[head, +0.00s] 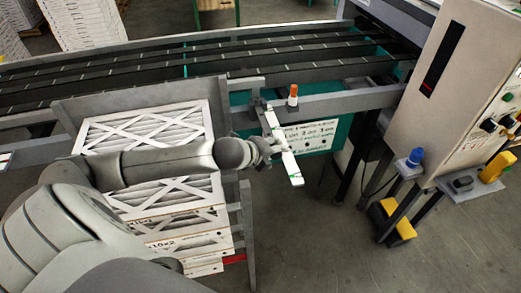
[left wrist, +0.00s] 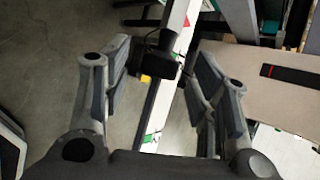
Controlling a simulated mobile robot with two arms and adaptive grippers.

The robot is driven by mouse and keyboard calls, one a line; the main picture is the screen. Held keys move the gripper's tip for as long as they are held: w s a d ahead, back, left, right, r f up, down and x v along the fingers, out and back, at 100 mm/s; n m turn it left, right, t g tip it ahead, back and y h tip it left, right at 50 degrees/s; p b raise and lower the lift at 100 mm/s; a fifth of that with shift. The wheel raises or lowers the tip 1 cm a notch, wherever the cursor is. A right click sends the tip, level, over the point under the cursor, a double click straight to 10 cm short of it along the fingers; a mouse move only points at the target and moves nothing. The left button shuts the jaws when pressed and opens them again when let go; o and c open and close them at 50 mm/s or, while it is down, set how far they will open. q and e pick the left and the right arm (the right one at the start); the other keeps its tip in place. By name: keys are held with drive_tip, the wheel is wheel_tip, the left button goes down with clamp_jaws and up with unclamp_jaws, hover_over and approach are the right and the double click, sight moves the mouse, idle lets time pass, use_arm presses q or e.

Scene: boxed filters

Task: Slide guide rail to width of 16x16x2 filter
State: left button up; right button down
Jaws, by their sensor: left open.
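My left gripper (head: 266,148) is at the bar in the head view. In the left wrist view it (left wrist: 163,62) is open, one finger on each side of the bar and block; contact cannot be told. White-framed filters (head: 180,215) are stacked below my left arm, one reading "16x2". My right gripper is not in view.
An orange-and-white knob (head: 292,95) stands on the conveyor frame near the bar. The dark-belted conveyor (head: 200,66) spans the back. A control cabinet (head: 455,85) stands at right, with a blue knob (head: 415,158) on a bracket. Floor (head: 325,230) is clear right of the filter rack.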

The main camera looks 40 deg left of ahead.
use_arm(q)
drive_tip(key=v, duration=1)
drive_tip(key=shift+s, duration=0.2)
